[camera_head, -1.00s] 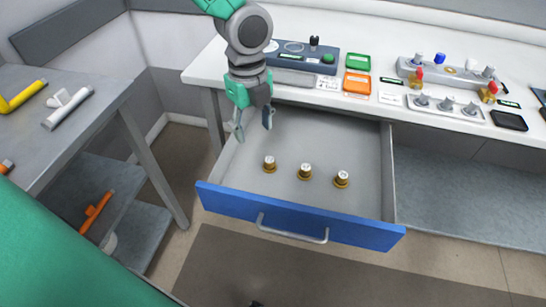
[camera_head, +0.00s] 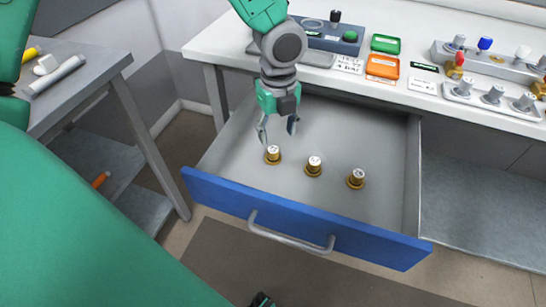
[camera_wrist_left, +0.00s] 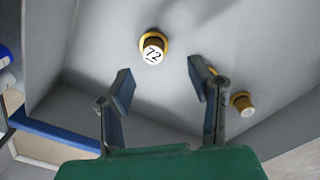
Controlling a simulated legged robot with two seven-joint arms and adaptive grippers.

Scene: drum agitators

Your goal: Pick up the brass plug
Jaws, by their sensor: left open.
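Three brass plugs with pale tops stand upright in a row in the open drawer (camera_head: 370,215): the left plug (camera_head: 272,155), the middle plug (camera_head: 314,166) and the right plug (camera_head: 356,179). My left gripper (camera_head: 278,130) is open and empty, with its fingers pointing down just above and behind the left plug. In the left wrist view, a plug (camera_wrist_left: 153,48) with a number on its white top lies ahead of the open fingers (camera_wrist_left: 162,73). A second plug (camera_wrist_left: 242,105) lies outside the right finger, and a brass bit shows partly hidden behind that finger.
The drawer has grey walls and a blue front (camera_head: 300,222) with a handle. Above and behind it is a white bench (camera_head: 215,48) with a green tray (camera_head: 385,44), an orange tray (camera_head: 383,67) and fixtures with knobs. A grey table (camera_head: 100,65) stands at left.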

